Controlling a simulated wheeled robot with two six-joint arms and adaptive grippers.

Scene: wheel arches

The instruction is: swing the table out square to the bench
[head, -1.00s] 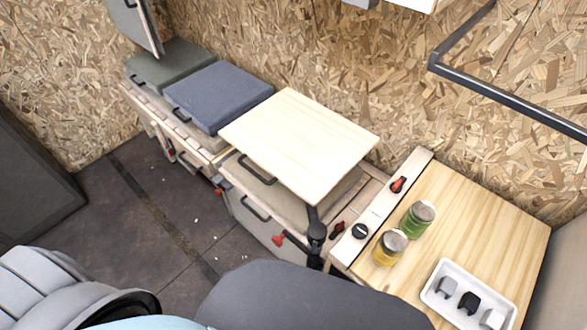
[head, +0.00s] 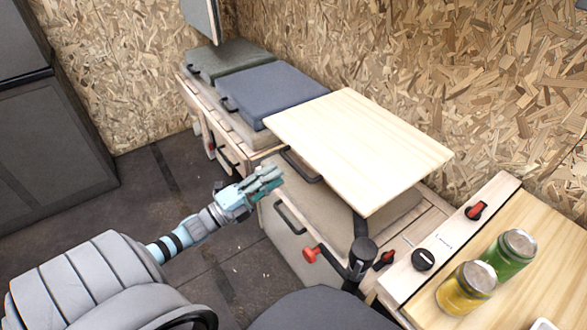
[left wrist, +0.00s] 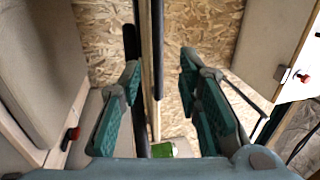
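The table (head: 360,145) is a pale wooden top on a dark post (head: 361,255) at its near right corner. It lies over the beige cushion (head: 350,205) of the bench (head: 288,242). My left gripper (head: 276,178) is just off the table's left edge, by a black handle (head: 303,167) under it. In the left wrist view my left gripper (left wrist: 160,68) is open. A thin upright wooden strip (left wrist: 147,60) and dark bars show between its fingers; contact cannot be told. My right gripper is not in view.
A counter (head: 480,225) at the right carries a yellow jar (head: 466,291) and a green jar (head: 510,255). Blue cushion (head: 270,92) lies behind the table. The floor (head: 150,185) left of the bench is clear.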

